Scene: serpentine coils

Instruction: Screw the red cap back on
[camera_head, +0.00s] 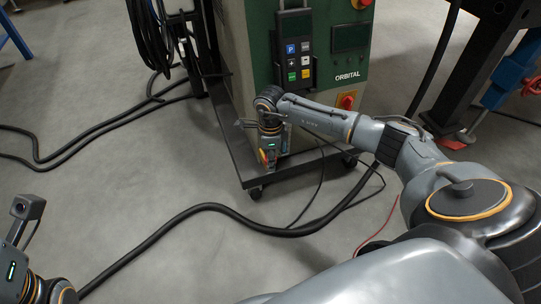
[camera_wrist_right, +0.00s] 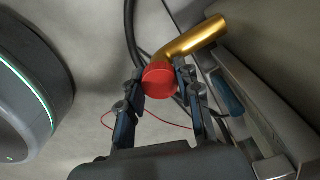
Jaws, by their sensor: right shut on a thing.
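The red cap (camera_wrist_right: 159,79) is round and sits between the two fingers of my right gripper (camera_wrist_right: 160,75) in the right wrist view. A bent brass pipe (camera_wrist_right: 196,40) runs from upper right down to just behind the cap. The cap overlaps the pipe's lower end; I cannot tell whether they touch or are threaded together. In the head view my right gripper (camera_head: 265,157) points down beside the lower front of the green machine (camera_head: 275,88). The cap and pipe are not clear there. My left wrist shows at the lower left corner, its fingers out of frame.
The machine stands on a dark wheeled cart (camera_head: 240,165). A thick black cable (camera_head: 190,214) crosses the floor in front. A thin red wire (camera_head: 377,232) lies to the right. Black coiled hoses (camera_head: 150,40) hang at the left. The grey floor at the left is mostly open.

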